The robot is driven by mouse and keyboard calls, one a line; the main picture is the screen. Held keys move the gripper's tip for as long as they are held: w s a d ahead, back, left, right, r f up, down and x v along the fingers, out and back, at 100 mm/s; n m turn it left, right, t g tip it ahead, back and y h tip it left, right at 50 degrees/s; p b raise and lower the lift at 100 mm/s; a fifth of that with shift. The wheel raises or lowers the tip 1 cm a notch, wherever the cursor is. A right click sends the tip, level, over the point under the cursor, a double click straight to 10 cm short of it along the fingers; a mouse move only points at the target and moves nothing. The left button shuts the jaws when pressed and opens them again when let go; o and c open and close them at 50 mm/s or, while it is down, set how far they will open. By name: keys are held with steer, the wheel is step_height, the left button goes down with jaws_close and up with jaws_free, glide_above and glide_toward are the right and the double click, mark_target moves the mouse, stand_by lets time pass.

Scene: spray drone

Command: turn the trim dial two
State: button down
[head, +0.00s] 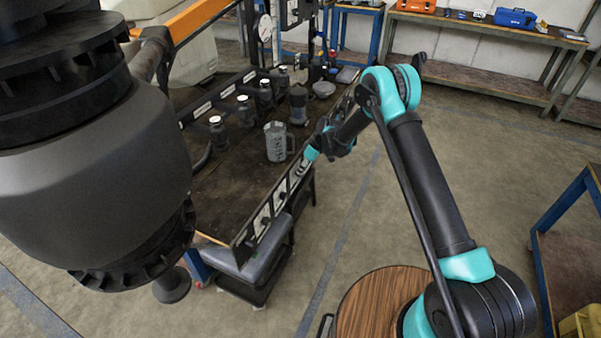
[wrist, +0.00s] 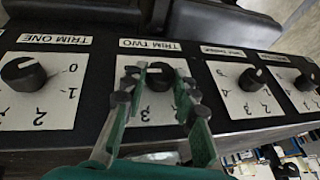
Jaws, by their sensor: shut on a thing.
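The trim two dial (wrist: 160,78) is a black round knob on a white plate, under an upside-down "TRIM TWO" label (wrist: 150,45) in the wrist view. My gripper (wrist: 159,84) has one finger on each side of the knob and is shut on it. The fingers cover parts of the plate's scale, so I cannot read the dial's setting. In the head view my gripper (head: 306,158) is at the black front panel (head: 248,232) along the bench edge; the gripped dial is hard to make out there.
The trim one dial (wrist: 24,73) is left of my gripper in the wrist view, and another dial (wrist: 251,79) is to its right. A clear jug (head: 277,142) and several dark bottles stand on the bench (head: 232,188) behind the panel. Open floor lies right of the bench.

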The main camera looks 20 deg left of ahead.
steer(key=shift+w+g, duration=0.1)
steer(key=shift+g, duration=0.2)
steer(key=shift+w+f+m+g, duration=0.1)
steer(key=shift+w+m+g, duration=0.05)
steer(key=shift+g, duration=0.4)
steer(key=shift+w+f+m+g, duration=0.1)
steer(key=shift+m+g, duration=0.05)
steer(key=shift+g, duration=0.4)
steer(key=shift+w+m+g+y, duration=0.1)
steer(key=shift+m+g+y, duration=0.25)
steer(key=shift+g, duration=1.05)
steer(key=c, duration=1.2)
jaws_free()
steer(key=v, duration=1.2)
steer(key=shift+w+d+f, duration=0.1)
